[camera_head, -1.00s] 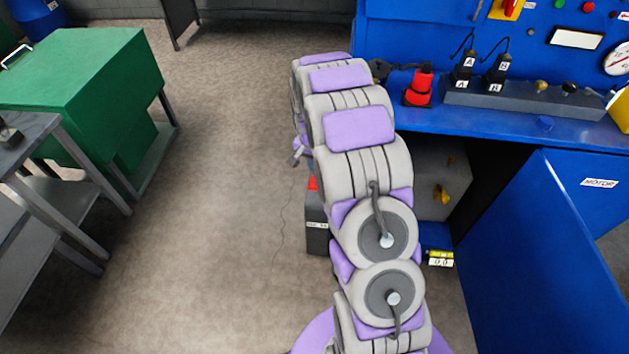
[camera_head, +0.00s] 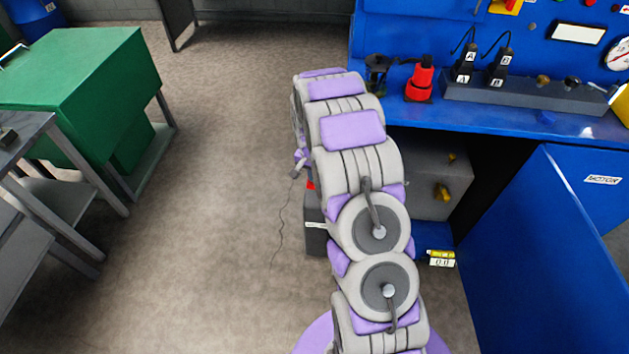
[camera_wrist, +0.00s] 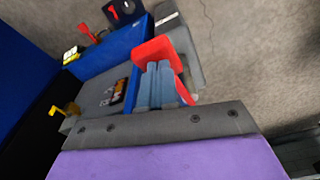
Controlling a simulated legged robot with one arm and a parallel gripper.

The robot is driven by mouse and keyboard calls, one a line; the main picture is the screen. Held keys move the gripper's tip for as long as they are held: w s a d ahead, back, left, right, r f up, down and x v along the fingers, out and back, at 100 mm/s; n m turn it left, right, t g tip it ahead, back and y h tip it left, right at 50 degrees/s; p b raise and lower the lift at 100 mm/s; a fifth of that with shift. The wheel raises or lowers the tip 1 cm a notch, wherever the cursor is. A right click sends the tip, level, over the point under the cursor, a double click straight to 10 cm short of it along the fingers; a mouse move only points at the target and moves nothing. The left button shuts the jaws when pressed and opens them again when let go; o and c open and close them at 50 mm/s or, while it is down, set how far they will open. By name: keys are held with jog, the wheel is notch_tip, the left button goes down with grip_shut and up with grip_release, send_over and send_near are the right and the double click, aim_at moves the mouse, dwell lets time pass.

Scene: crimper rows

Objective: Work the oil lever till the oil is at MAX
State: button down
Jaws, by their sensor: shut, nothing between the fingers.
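In the wrist view my gripper (camera_wrist: 158,85) has its two blue-grey fingers together, with nothing between them. A red part (camera_wrist: 154,52) lies just beyond the fingertips; I cannot tell whether they touch it or whether it is the oil lever. A grey box (camera_wrist: 100,98) with a yellow tap (camera_wrist: 62,109) is beside the fingers. In the head view this grey box (camera_head: 425,185) stands under the blue bench, and my arm hides my gripper. A bit of red (camera_head: 311,185) shows at the arm's left edge, above a dark box (camera_head: 315,235). No MAX mark is readable.
The blue bench (camera_head: 470,122) carries a red bottle-like item (camera_head: 420,80) and black crimpers (camera_head: 498,70). An open blue door (camera_head: 540,250) stands right of my arm. A small yellow item (camera_head: 440,257) is low beside it. A green cabinet (camera_head: 75,80) is left; the floor between is clear.

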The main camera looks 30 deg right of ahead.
aim_at(310, 188)
dwell(0.3)
jog(key=shift+f, duration=2.25)
jog(key=shift+s+a+r+p, duration=0.25)
jog(key=shift+s+a+r, duration=0.05)
jog(key=shift+s+a, duration=0.25)
jog(key=shift+s+a+r+p, duration=0.2)
jog(key=shift+s+a+r, duration=0.1)
jog(key=shift+s+a, duration=0.2)
jog(key=shift+a, duration=0.1)
notch_tip(310, 188, up, 17)
jog(key=a+p, duration=0.1)
jog(key=p, duration=0.2)
jog(key=shift+s+a+p, duration=0.2)
jog(key=shift+s+p, duration=0.2)
jog(key=shift+s, duration=0.05)
